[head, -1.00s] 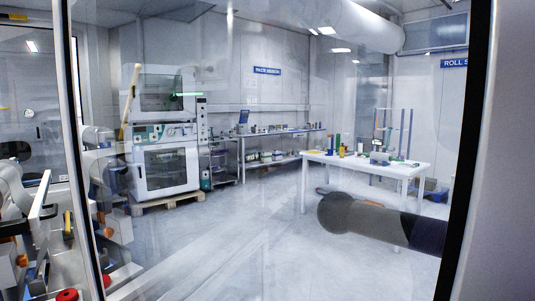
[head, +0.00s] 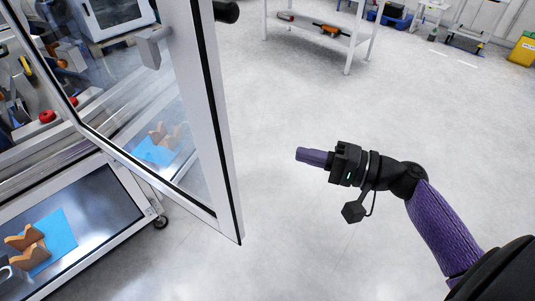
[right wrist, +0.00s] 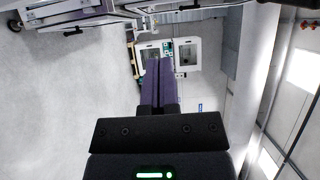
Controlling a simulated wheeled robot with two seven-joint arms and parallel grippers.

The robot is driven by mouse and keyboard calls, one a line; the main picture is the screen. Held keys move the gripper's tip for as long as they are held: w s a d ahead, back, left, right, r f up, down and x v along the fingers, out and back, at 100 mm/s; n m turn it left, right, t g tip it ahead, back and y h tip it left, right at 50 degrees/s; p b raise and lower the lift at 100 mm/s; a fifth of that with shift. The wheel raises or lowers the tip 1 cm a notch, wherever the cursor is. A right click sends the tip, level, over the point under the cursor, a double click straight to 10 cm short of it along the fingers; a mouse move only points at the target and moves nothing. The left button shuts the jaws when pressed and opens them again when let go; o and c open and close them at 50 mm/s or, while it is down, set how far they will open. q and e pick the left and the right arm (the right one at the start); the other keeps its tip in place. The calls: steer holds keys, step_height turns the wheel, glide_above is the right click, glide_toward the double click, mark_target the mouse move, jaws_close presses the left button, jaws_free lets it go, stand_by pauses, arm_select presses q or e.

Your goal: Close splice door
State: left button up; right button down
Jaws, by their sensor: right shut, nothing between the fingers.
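The splice door is a glass door with a white frame and black seal (head: 222,190). In the head view it stands open on the left, swung out over the floor. A grey handle (head: 153,47) shows near its upper part. My right gripper (head: 298,154) is right of the door, apart from it, with its purple fingers together and empty, pointing left towards the frame. The shut fingers also show in the right wrist view (right wrist: 158,62). My left gripper is not in view.
A white-framed machine base (head: 130,185) on casters is at the lower left, with a blue mat (head: 60,240) and brown blocks (head: 25,240). A white table (head: 350,42) stands at the top. A dark rounded cylinder (head: 227,11) shows beside the door. The floor around my right arm is clear.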

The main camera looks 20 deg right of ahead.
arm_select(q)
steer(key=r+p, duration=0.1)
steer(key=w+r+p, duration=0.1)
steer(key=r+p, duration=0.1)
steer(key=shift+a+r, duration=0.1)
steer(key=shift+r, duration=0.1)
arm_select(e)
steer(key=w+a, duration=0.5)
steer(key=a, duration=0.5)
steer(key=shift+a+f, duration=0.15)
steer(key=shift+a, duration=0.05)
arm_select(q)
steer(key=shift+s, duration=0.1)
